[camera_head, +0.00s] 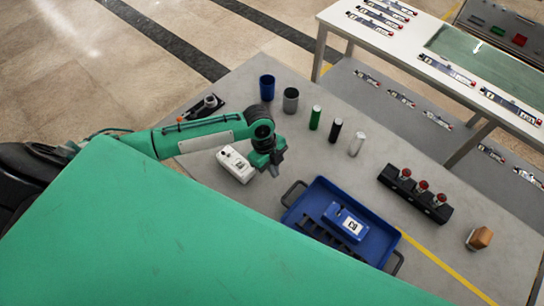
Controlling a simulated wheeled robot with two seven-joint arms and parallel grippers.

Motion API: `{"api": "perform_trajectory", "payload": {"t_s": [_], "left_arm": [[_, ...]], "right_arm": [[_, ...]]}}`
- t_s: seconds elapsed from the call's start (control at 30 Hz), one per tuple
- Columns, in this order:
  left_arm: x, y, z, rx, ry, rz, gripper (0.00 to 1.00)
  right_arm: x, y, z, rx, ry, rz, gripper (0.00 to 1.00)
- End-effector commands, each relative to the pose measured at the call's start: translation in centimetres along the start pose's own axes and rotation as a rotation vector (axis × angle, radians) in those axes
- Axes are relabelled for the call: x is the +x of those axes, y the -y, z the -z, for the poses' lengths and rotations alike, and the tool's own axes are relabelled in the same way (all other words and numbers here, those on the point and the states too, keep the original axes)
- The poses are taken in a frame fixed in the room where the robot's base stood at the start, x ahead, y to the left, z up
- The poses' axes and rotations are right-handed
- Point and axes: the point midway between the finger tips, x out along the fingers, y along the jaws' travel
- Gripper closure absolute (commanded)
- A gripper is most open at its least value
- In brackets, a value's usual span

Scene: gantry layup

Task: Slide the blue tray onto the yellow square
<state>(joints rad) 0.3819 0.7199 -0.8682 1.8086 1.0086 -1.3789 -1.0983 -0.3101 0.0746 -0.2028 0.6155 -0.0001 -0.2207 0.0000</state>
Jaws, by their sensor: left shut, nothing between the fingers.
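The blue tray (376,222) lies on the grey table, turned at a slant, with dark handles at its two ends. A blue box with a white label (345,222) and a dark slotted part (322,238) are in it. My left gripper (273,171) is shut and empty, just beyond the tray's upper-left handle (292,191), apart from it as far as I can tell. A yellow line (446,265) runs from the tray's right side to the lower right; a whole yellow square does not show. My right gripper is out of view.
A white device (235,164) stands left of my gripper. Several cups and cylinders (315,118) stand behind. A black block with red knobs (414,192) and an orange-brown block (479,238) are at right. My green body covers the lower left. Table between tray and black block is clear.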

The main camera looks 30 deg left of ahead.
Motion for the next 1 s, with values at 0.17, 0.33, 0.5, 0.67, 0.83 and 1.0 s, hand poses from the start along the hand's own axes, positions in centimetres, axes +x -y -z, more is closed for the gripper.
{"api": "perform_trajectory", "payload": {"t_s": [0.17, 0.33, 0.5, 0.67, 0.83, 1.0], "left_arm": [[2.9, 0.0, 0.8, 0.002, -0.003, 0.0, 1.0], [3.5, 0.0, 2.9, 0.001, -0.001, 0.0, 1.0], [4.0, 0.0, 3.7, 0.0, 0.001, 0.001, 1.0], [4.1, 0.0, 3.9, 0.0, 0.001, 0.002, 1.0], [4.1, 0.0, 3.8, 0.0, 0.001, 0.002, 1.0], [4.4, 1.1, 4.2, 0.0, 0.0, 0.003, 1.0]], "right_arm": [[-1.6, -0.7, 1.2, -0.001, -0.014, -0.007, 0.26], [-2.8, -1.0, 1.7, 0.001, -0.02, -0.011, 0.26], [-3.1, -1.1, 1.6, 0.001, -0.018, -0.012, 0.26], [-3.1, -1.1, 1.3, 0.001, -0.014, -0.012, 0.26], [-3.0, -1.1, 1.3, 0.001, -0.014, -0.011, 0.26], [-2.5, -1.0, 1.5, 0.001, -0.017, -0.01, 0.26]]}}
